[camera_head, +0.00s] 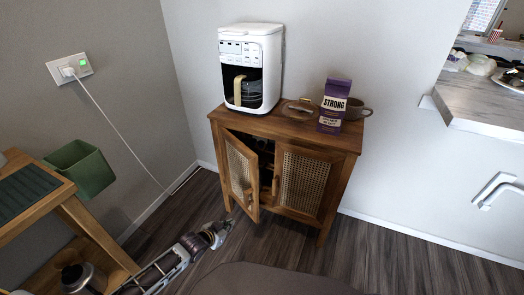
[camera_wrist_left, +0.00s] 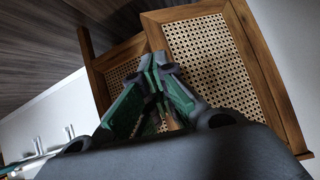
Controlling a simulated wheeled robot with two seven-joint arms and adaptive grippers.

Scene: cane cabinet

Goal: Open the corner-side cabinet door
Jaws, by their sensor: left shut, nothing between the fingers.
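The wooden cabinet (camera_head: 300,135) has two cane-panel doors. The corner-side door (camera_head: 239,175) on the left stands partly open, swung out towards me, with a dark gap beside it. A wooden handle (camera_head: 248,197) is on its free edge. The other door (camera_head: 302,185) is shut. My left gripper (camera_head: 228,223) is shut and empty, low in front of the open door and a little left of its free edge. In the left wrist view its fingers (camera_wrist_left: 158,72) are together in front of a cane panel (camera_wrist_left: 205,60); I cannot tell whether they touch it. My right gripper is not in view.
At left are a wooden table (camera_head: 75,215), a green bin (camera_head: 80,167) and a wall-plugged cable (camera_head: 125,137). The floor right of the cabinet is clear.

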